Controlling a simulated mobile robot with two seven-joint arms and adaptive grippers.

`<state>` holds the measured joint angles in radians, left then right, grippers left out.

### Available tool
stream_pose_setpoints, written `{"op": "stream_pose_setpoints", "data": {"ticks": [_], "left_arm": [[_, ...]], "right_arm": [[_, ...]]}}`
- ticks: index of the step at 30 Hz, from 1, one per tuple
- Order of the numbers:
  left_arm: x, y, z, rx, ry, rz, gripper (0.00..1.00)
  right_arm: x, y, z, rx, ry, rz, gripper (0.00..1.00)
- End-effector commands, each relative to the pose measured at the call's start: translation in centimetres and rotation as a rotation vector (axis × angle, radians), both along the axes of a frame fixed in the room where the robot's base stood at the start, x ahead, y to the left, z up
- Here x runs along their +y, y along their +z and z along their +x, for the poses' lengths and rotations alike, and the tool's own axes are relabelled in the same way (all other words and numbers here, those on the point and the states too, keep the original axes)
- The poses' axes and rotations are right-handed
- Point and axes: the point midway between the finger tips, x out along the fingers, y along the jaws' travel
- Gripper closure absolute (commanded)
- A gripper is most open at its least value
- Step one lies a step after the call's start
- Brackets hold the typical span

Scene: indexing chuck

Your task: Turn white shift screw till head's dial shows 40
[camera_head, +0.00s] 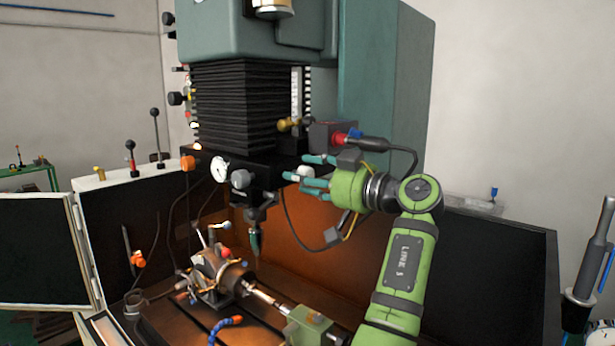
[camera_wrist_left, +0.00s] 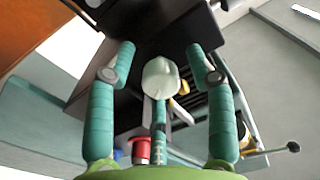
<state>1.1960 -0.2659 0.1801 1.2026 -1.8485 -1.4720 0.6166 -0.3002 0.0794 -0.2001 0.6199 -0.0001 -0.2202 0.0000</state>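The white shift screw (camera_head: 304,171) is a rounded white knob on the front of the machine's dark head, partly hidden by my fingers. It also shows in the wrist view (camera_wrist_left: 160,78). My left gripper (camera_head: 309,173) has its teal fingers spread around the screw. In the wrist view, two fingers stand either side of it with gaps between, and a third finger lies below it. The gripper is open. The head's dial (camera_head: 219,170) is a small white round face to the left; its reading is too small to tell. My right gripper is not in view.
A grey knob (camera_head: 240,179) sits beside the dial, and an orange knob (camera_head: 188,163) further left. A red connector (camera_head: 340,138) with a black cable is just above my gripper. The indexing chuck (camera_head: 232,276) stands on the bed below, beneath the pointed tool (camera_head: 255,241).

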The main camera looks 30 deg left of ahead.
Motion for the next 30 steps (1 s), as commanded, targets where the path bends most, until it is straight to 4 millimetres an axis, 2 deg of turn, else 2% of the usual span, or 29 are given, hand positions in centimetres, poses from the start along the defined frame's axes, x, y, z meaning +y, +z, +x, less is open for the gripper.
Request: {"op": "stream_pose_setpoints", "data": {"ticks": [5,8,21,25,30], "left_arm": [[-0.2,0.0,0.0,0.0,-0.001,0.001,0.46],[-1.1,0.1,0.0,0.0,-0.003,0.002,0.46],[-9.7,0.1,-0.4,0.0,-0.003,0.002,0.46],[-11.3,0.1,-0.5,0.0,-0.002,0.001,0.46],[-12.0,0.0,-0.6,0.0,0.0,0.0,0.46]], "right_arm": [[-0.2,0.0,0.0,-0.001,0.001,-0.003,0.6],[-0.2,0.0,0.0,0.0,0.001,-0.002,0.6],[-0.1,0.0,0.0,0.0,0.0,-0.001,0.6],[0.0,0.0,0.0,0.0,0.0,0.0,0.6],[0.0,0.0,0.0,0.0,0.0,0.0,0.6]]}}
